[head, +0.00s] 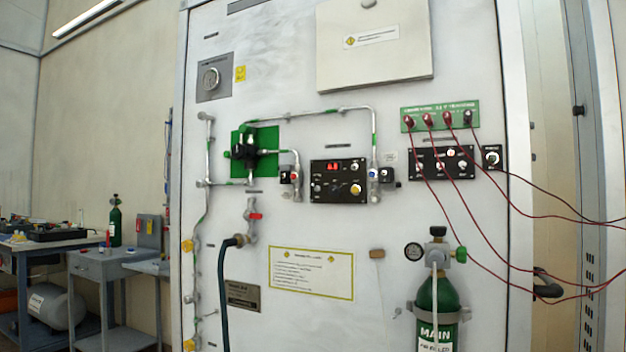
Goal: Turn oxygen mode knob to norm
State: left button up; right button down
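A white upright trainer panel (290,225) fills the middle of the head view. A black control box (337,193) sits near its centre, with a red lit display, small switches and a pale gold knob (355,190) at lower right. A second black strip (441,162) with several small knobs is to the right, beside a small black box with one round knob (492,157). The labels are too small to read, so I cannot tell which knob is the oxygen mode knob or where it points. Neither gripper shows in this view.
Red cables (470,220) hang from a green terminal strip (440,116) across the right side. A green MAIN cylinder (437,305) stands at lower right. A dark hose (223,290) hangs at left. Metal pipes surround the control box. Workbenches (100,262) stand at far left.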

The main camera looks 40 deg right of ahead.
aim_at(335, 190)
jog(key=z, duration=1.4)
